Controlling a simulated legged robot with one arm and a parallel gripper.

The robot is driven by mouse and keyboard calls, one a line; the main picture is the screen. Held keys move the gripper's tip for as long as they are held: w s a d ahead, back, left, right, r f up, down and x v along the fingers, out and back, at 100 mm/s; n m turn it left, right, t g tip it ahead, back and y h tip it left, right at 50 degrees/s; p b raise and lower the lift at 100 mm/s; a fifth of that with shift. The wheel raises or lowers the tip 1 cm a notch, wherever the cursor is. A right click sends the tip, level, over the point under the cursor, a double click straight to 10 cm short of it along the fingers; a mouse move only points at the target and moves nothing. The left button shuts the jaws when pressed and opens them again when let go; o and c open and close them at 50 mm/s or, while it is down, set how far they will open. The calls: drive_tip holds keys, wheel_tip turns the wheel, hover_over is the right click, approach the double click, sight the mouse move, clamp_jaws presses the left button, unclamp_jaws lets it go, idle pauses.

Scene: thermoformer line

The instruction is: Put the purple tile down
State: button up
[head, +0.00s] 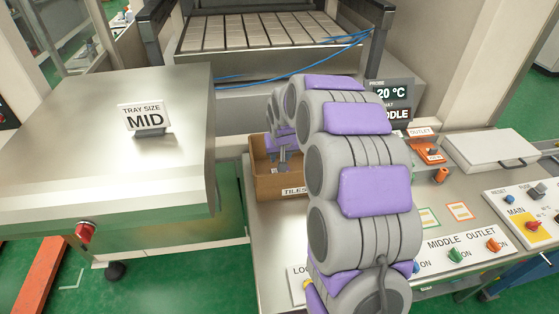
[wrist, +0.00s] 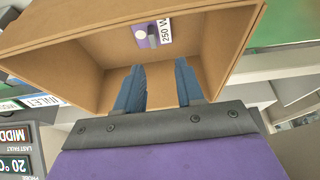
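The purple tile (wrist: 146,34), with a pale patch and a white "250 W" label, lies inside a cardboard box (wrist: 62,38) in the wrist view. My gripper (wrist: 160,74) points into the box. Its two blue fingers are spread, with nothing between them, and the tile is beyond their tips, apart from them. In the head view the box (head: 282,187), labelled "TILES", stands on the bench left of my arm. My gripper (head: 283,158) is over or in it, partly hidden by my arm. I cannot make out the tile there.
A metal cabinet (head: 60,150) with a "TRAY SIZE MID" sign (head: 143,117) stands left of the box. A heater panel (head: 270,32) and blue cables (head: 290,66) are behind. Control panels (head: 460,250) with knobs lie to the right.

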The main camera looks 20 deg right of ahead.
drive_tip(key=s+a+r+n+g, duration=0.1)
drive_tip(key=s+a+r, duration=0.2)
drive_tip(key=s, duration=0.6)
drive_tip(key=s+a+r+g, duration=0.1)
drive_tip(key=s+a+r, duration=0.15)
drive_tip(key=s, duration=0.55)
drive_tip(key=s+a+r+n+g, duration=0.1)
drive_tip(key=s+a+r+g, duration=0.15)
drive_tip(key=s, duration=0.65)
drive_tip(key=s+a+g+y, duration=0.1)
drive_tip(key=s, duration=1.7)
drive_tip(key=shift+s+a+f+g, duration=0.2)
drive_tip(key=shift+f+g, duration=0.05)
drive_tip(key=shift+g, duration=0.1)
drive_tip(key=shift+a, duration=0.3)
drive_tip(key=shift+d, duration=0.1)
